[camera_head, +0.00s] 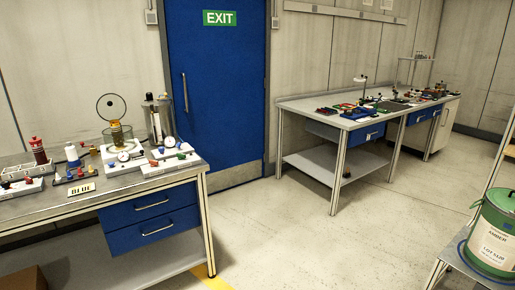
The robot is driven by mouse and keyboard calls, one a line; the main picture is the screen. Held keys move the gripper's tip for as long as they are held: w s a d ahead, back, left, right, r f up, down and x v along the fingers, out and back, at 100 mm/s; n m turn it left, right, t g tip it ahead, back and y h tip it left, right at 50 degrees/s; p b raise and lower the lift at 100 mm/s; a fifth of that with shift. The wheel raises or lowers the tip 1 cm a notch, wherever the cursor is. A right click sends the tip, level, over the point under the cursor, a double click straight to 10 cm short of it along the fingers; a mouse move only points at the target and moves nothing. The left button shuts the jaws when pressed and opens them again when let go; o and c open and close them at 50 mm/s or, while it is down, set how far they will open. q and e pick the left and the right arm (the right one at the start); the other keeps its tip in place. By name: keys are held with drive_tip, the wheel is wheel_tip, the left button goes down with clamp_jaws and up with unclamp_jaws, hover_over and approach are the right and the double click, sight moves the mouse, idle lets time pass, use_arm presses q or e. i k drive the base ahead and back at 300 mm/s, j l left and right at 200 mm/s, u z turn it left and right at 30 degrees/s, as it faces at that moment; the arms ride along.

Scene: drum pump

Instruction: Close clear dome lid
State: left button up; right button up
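A clear round lid with a dark rim (111,106) stands raised, tilted up and open, at the back of the left bench. Below it is a clear cylindrical vessel (117,135) with a tan rim, on a white base with a dial gauge (123,157). The lid looks hinged to the vessel's back side, but the joint is too small to make out. Neither of my grippers shows in the head view.
A cluttered bench (335,119) stands far right. A green-white drum (492,235) is near right. Open floor lies between.

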sight(109, 103)
drive_tip(key=i+j+z, duration=0.1)
drive_tip(key=i+z, duration=0.15)
drive_tip(key=i, duration=2.15)
